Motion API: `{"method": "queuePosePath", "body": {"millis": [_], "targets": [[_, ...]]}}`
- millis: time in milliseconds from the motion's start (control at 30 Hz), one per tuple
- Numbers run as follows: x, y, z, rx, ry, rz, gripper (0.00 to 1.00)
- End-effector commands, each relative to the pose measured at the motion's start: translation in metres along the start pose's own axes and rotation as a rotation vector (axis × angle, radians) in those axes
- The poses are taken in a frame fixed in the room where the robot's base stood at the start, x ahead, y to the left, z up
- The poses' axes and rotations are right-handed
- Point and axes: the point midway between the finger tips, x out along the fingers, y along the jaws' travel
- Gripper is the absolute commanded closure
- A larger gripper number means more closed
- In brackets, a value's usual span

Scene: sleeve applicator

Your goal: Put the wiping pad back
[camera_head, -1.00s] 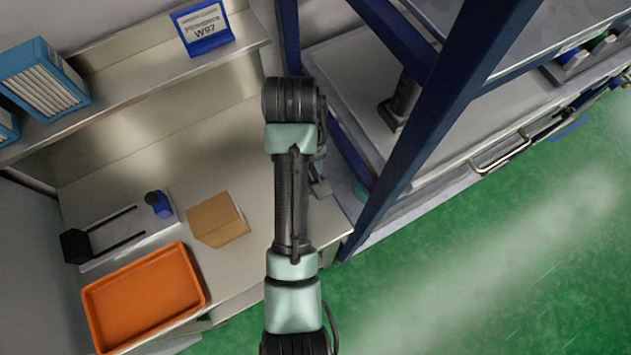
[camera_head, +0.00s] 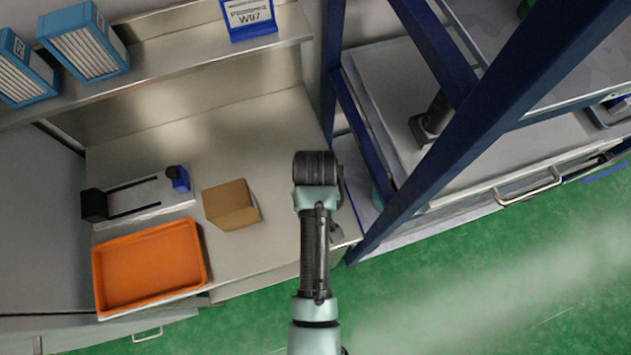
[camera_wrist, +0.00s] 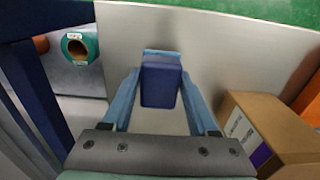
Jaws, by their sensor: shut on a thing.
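The wiping pad (camera_wrist: 161,84) appears as a dark blue block in the wrist view. My gripper (camera_wrist: 160,80) is shut on it, with one light blue finger on each side. The pad is over the bare metal worktop (camera_wrist: 222,60); I cannot tell whether it touches the surface. In the head view my arm covers the gripper and pad, at the right end of the worktop (camera_head: 275,140).
A cardboard box (camera_head: 231,205) stands left of my arm. Further left are an orange tray (camera_head: 148,266) and a plate with black rods and a blue block (camera_head: 178,178). A dark blue frame (camera_head: 440,150) stands close on the right. A shelf holds blue boxes (camera_head: 84,40).

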Motion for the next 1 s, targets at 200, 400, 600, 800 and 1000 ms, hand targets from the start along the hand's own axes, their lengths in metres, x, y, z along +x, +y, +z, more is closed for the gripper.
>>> {"method": "queuePosePath", "body": {"millis": [200,400,600,800,1000], "targets": [[0.017,0.000,-0.001,0.000,0.001,0.000,0.85],[0.017,0.000,-0.001,0.000,0.002,0.001,0.85],[0.020,0.000,-0.001,0.000,0.001,0.000,0.32],[0.020,0.000,-0.001,0.000,0.001,0.000,0.11],[0.019,0.000,-0.001,0.000,0.001,0.001,0.11]]}}
